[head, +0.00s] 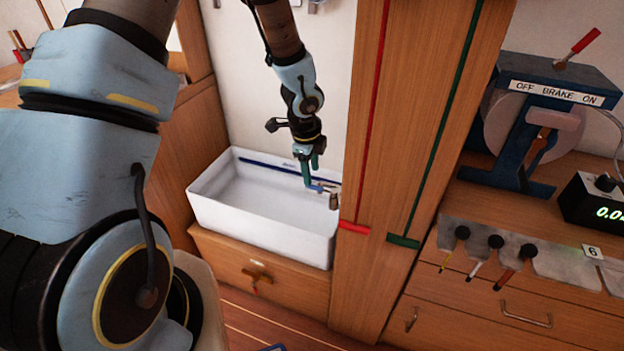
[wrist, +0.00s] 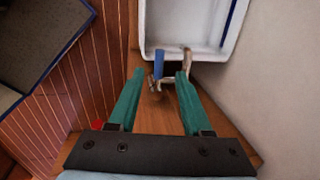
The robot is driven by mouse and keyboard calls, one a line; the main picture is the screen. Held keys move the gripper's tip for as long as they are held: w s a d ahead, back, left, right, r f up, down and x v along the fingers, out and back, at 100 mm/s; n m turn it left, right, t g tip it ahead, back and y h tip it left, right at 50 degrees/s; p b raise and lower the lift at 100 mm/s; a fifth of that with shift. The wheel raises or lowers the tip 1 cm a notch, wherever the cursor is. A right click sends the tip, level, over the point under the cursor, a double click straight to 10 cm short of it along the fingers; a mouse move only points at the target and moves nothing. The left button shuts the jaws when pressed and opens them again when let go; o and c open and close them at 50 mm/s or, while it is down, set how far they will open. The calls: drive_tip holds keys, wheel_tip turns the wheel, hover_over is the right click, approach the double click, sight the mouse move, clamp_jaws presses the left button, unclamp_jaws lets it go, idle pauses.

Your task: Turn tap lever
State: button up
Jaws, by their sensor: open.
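The tap (head: 333,199) stands at the right end of the white sink (head: 262,228). Its blue lever (head: 319,188) points left over the rim. In the wrist view, the blue lever (wrist: 159,62) lies just beyond my fingertips, nearer the left one, and the metal spout (wrist: 187,60) reaches over the sink edge at the right. My gripper (head: 311,172) is above the tap with its green fingers pointing down. In the wrist view, my gripper (wrist: 159,78) is open, with the tap's base seen between the fingertips. I cannot tell whether a finger touches the lever.
A wooden post (head: 395,150) with red and green lines stands right of the sink. A brake unit (head: 545,115) and a black display box (head: 595,205) sit on the right bench. The pale wall (wrist: 270,90) is close on the right in the wrist view.

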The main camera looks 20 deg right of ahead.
wheel_tip(320, 180, up, 6)
drive_tip(key=shift+s+a, duration=0.45)
